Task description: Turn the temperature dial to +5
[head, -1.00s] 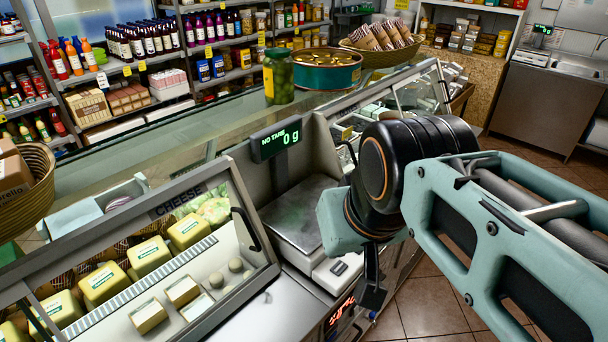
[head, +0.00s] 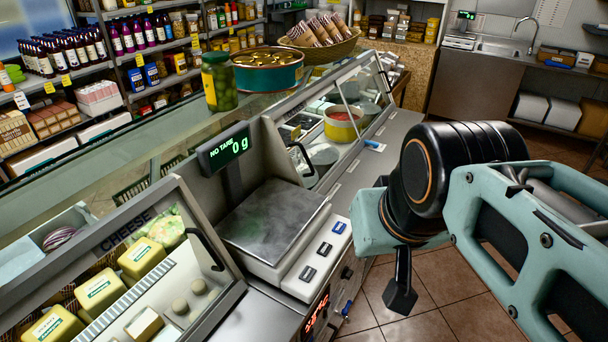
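A red digital display (head: 317,313) shows at the bottom of the head view on the counter's customer-opposite front face, below the scale. Its digits are too slanted to read surely. Small dark round controls (head: 346,273) sit on the same face to its right. I cannot tell which is the temperature dial, and no +5 mark is legible. My gripper (head: 400,297) hangs below my arm's wrist, right of this panel and apart from it, over the tiled floor. Only a dark part of it shows, so its opening is unclear.
A scale (head: 275,222) reading 0 g stands on the counter above the panel. The cheese case (head: 165,290) is at left, with another glass case (head: 345,100) behind. A pickle jar (head: 219,82) and round tin (head: 268,70) stand on the glass top. Tiled floor at right is open.

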